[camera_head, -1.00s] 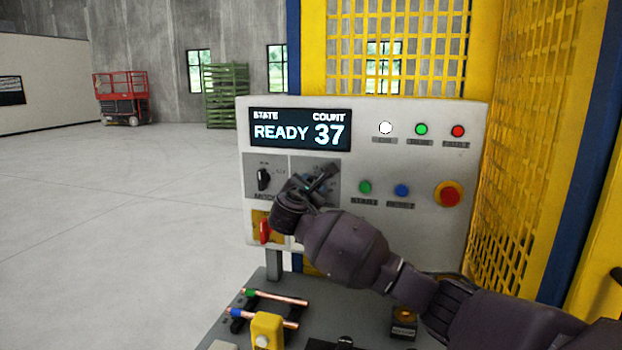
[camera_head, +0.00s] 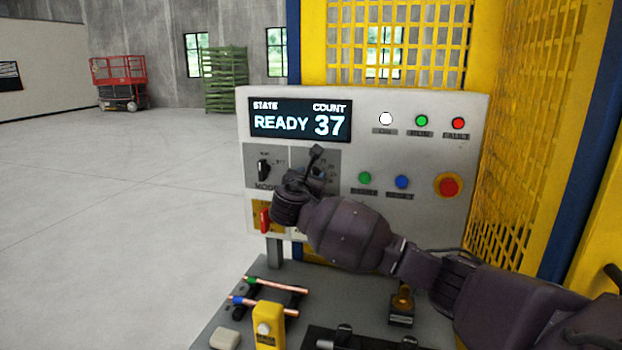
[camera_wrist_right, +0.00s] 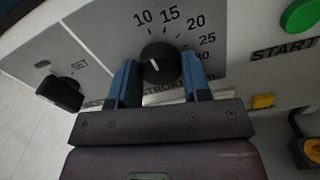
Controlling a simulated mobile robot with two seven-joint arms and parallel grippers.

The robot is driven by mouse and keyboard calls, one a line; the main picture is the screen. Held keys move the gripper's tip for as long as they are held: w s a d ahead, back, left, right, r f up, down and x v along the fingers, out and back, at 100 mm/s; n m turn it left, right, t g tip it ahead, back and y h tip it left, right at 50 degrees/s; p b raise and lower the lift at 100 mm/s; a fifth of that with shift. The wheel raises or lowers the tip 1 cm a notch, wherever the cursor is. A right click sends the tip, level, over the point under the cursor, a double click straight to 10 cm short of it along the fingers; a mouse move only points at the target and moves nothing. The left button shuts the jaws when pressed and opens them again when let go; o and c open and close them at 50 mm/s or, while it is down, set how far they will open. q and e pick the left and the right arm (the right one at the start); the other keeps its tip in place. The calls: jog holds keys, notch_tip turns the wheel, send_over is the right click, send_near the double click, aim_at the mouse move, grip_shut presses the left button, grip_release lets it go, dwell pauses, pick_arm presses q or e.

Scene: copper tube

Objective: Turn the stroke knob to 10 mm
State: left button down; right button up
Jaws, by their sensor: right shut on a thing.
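The stroke knob (camera_wrist_right: 160,66) is a round black dial on a grey plate. Its white mark points up and slightly left, close to the 10 on the printed scale. My right gripper (camera_wrist_right: 159,80) has its two blue fingers on either side of the knob and is shut on it. In the head view my right gripper (camera_head: 316,174) is at the stroke plate (camera_head: 333,152) and hides most of the knob. My left gripper is in neither view.
Left of the stroke knob is the mode knob (camera_head: 264,169), with a red switch (camera_head: 264,220) below. A display (camera_head: 300,120) reads READY 37. Green (camera_head: 364,178), blue (camera_head: 402,182) and red (camera_head: 448,187) buttons are to the right. Copper tubes (camera_head: 275,285) lie below.

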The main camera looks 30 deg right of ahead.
jog(key=o, duration=0.9)
pick_arm(q)
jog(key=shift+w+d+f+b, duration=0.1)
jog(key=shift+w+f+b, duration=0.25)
jog(key=shift+b, duration=0.55)
pick_arm(e)
jog(key=v, duration=1.1)
